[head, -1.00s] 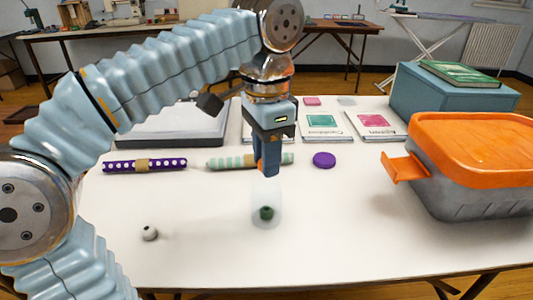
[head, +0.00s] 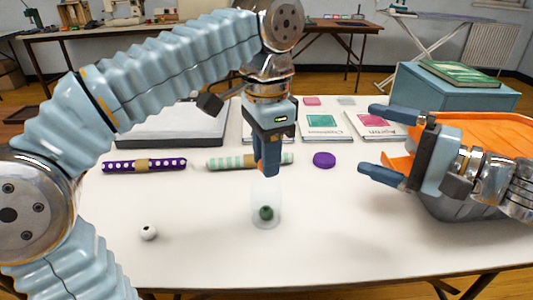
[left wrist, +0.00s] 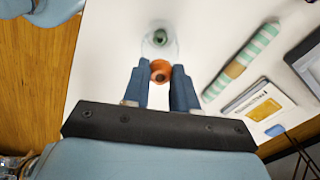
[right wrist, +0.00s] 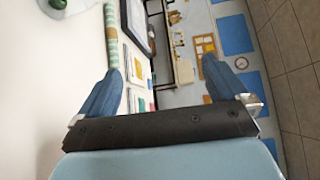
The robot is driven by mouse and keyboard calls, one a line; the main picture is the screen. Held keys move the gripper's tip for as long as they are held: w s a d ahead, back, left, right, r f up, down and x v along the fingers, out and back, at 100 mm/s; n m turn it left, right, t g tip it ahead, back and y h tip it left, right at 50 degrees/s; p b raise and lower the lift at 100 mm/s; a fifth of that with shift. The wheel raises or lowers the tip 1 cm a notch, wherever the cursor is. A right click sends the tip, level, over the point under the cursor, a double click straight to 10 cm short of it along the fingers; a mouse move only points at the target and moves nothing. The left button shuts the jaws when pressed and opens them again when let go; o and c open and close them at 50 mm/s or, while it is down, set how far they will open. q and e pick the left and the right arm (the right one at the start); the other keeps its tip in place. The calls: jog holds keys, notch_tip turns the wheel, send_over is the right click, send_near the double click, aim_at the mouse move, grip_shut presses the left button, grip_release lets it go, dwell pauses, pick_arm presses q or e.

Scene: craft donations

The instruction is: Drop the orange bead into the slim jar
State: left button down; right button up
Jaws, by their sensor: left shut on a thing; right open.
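The slim jar (head: 267,193) is clear and stands upright on the white table with a green bead (head: 266,213) at its bottom. My left gripper (head: 268,168) is shut on the orange bead (left wrist: 160,71) and points down just above the jar's mouth. In the head view the fingers hide most of the bead. In the left wrist view the bead sits between the fingertips, close to the jar (left wrist: 160,42). My right gripper (head: 368,139) is open and empty, in front of the orange-lidded bin at the right.
A white bead (head: 149,233) lies at the front left. A purple disc (head: 324,160) and two patterned rolls, purple (head: 120,166) and mint-striped (head: 222,163), lie behind the jar. The grey bin (head: 455,232) fills the right side. The table's front middle is clear.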

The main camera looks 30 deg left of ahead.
jog(key=s+a+f+m+g, duration=0.2)
jog(key=s+a+f+m, duration=0.15)
jog(key=f+m, duration=0.2)
jog(key=m+h, duration=0.2)
jog(key=m, duration=0.6)
send_near(280, 210)
jog(key=shift+w+a+r+g, duration=0.4)
jog(key=shift+w+a, duration=0.15)
jog(key=shift+a, duration=0.25)
jog(key=shift+s+a+f+m, duration=0.2)
jog(key=shift+s+f+m, duration=0.15)
jog(key=shift+m, duration=0.4)
jog(key=x, duration=1)
jog(key=shift+d+f, duration=0.1)
jog(key=shift+f, duration=0.15)
jog(key=shift+c, duration=0.5)
jog(key=c, duration=0.9)
pick_arm(q)
jog(key=shift+f, duration=0.45)
jog(key=shift+f, duration=0.45)
